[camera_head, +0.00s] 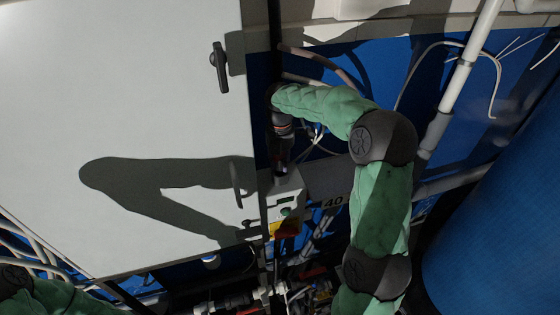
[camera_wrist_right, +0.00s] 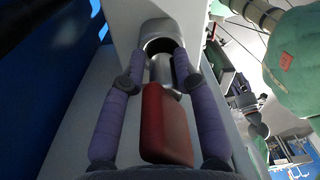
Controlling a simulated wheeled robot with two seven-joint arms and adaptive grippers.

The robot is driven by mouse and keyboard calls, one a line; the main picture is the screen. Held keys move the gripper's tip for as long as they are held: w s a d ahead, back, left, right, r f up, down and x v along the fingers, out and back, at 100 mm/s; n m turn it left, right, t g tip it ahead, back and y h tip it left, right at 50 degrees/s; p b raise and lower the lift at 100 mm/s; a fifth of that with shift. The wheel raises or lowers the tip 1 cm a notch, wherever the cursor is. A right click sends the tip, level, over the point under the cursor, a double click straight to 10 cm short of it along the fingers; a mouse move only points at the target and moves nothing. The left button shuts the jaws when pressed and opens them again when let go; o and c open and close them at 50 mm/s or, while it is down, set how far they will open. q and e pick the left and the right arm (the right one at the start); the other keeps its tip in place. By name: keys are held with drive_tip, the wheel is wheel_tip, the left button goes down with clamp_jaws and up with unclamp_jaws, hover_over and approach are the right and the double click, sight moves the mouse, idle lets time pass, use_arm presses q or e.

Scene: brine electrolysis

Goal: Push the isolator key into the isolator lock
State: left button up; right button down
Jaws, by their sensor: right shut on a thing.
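My right gripper (camera_wrist_right: 160,66) is shut on the isolator key (camera_wrist_right: 167,125), which has a red handle and a bright metal shaft. The shaft points at the isolator lock (camera_wrist_right: 157,29), a round metal collar with a dark opening on a pale box. The shaft's front end lies at or in the opening; I cannot tell how deep. In the head view my right gripper (camera_head: 281,160) reaches down to the top of the box (camera_head: 285,190), and the key and lock are hidden there. My left arm enters at the bottom left; its gripper is out of view.
A large pale cabinet door (camera_head: 130,100) with a dark handle (camera_head: 219,67) stands just left of my right gripper. Pipes (camera_head: 450,95) and loose cables lie to the right. A blue tank (camera_head: 500,220) fills the lower right.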

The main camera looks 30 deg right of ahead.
drive_tip(key=shift+f+b, duration=0.3)
drive_tip(key=shift+f, duration=0.3)
idle(0.9)
drive_tip(key=shift+f, duration=0.3)
idle(0.4)
